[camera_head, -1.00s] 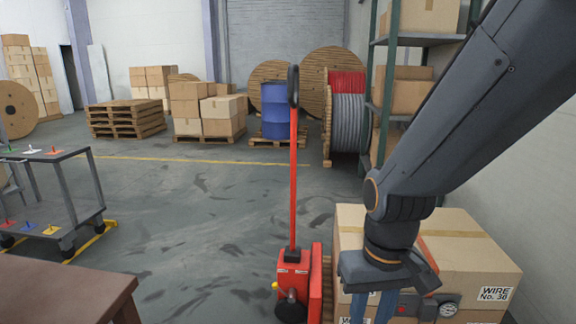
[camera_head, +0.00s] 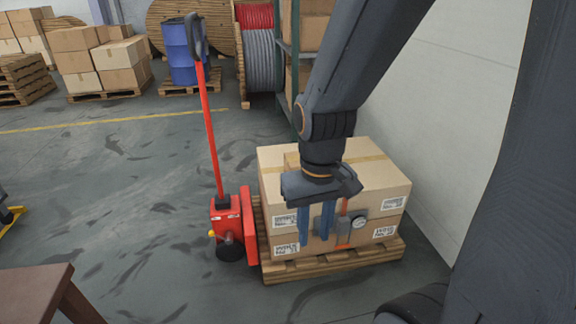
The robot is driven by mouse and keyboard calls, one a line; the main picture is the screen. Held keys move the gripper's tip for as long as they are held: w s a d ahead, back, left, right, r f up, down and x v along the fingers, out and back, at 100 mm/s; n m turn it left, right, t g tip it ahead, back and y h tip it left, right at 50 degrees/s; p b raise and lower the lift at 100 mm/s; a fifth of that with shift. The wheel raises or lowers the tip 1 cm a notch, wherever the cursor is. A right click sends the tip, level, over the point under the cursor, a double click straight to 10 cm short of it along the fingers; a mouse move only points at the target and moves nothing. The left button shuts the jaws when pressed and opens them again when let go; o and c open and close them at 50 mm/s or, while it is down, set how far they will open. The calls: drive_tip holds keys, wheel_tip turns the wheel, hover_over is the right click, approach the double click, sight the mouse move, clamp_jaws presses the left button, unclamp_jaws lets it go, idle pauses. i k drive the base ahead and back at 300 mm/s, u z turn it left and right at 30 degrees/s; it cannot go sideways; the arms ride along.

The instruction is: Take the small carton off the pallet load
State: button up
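The pallet load (camera_head: 385,175) is a stack of large brown cartons with white labels, on a wooden pallet (camera_head: 335,262) at centre right. My gripper (camera_head: 316,236) points down with two blue fingers parted. Only the load's face shows between them, so it looks open and empty. The fingers overlap the load's front face in the picture; I cannot tell whether they touch it.
A grey device with a round dial (camera_head: 358,222) and an orange strap sits at the load's front. A red pallet truck (camera_head: 228,225) with an upright handle stands at its left. A wall (camera_head: 465,110) is close on the right. Open floor (camera_head: 120,190) lies left.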

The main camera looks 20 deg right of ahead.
sight(290, 160)
drive_tip(key=z, duration=0.5)
drive_tip(key=i, duration=1.3)
drive_tip(key=z, duration=0.25)
